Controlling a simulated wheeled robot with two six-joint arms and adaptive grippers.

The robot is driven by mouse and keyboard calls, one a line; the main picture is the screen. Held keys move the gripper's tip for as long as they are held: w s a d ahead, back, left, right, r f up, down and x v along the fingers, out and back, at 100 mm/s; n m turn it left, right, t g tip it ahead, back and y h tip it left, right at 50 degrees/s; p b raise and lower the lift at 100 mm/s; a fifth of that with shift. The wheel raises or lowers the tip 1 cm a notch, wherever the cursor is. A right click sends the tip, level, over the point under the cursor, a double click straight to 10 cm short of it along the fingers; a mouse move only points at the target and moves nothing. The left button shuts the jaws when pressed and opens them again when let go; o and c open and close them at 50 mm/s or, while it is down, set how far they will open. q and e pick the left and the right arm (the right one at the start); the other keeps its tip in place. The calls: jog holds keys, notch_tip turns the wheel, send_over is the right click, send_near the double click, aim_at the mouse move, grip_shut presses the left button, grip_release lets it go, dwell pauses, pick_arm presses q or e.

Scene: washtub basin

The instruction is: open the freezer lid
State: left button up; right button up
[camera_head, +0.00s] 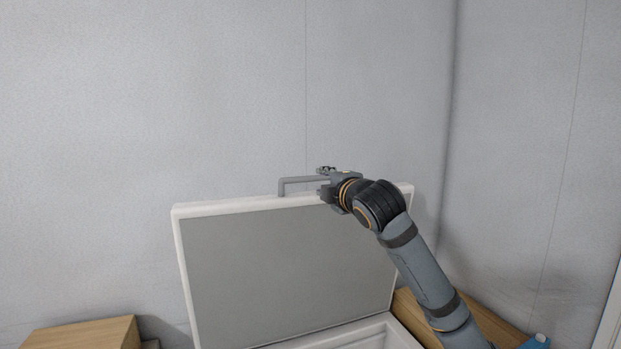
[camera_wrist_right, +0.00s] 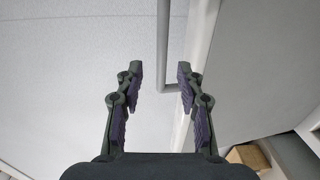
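The freezer lid (camera_head: 285,270) stands raised and steeply tilted in the head view, its grey inner panel facing me. Its grey bar handle (camera_head: 300,181) rises from the lid's top edge. My right gripper (camera_head: 323,182) is at the right part of the handle. In the right wrist view, my right gripper (camera_wrist_right: 160,76) has its fingers well apart. The handle (camera_wrist_right: 163,45) runs into the gap between them, with room on both sides. The lid's panel (camera_wrist_right: 260,65) fills the right of that view. My left gripper is out of view.
The freezer's white rim (camera_head: 365,336) shows at the bottom. A wooden box (camera_head: 85,334) is at lower left, a wooden surface (camera_head: 490,322) at lower right. A blue item (camera_head: 537,342) is near the right corner. A grey wall (camera_head: 240,100) stands behind the lid.

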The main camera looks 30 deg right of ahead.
aim_at(312, 180)
jog(key=p+x, duration=0.3)
jog(key=x, duration=0.6)
jog(key=shift+w+a+f, duration=0.1)
jog(key=shift+w, duration=0.05)
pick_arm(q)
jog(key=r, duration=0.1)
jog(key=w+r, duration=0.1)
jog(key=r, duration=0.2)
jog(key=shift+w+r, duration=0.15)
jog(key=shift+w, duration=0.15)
pick_arm(e)
jog(key=shift+w+f, duration=0.1)
jog(key=shift+w, duration=0.05)
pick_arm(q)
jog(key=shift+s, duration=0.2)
pick_arm(e)
grip_shut()
jog(key=shift+f, duration=0.1)
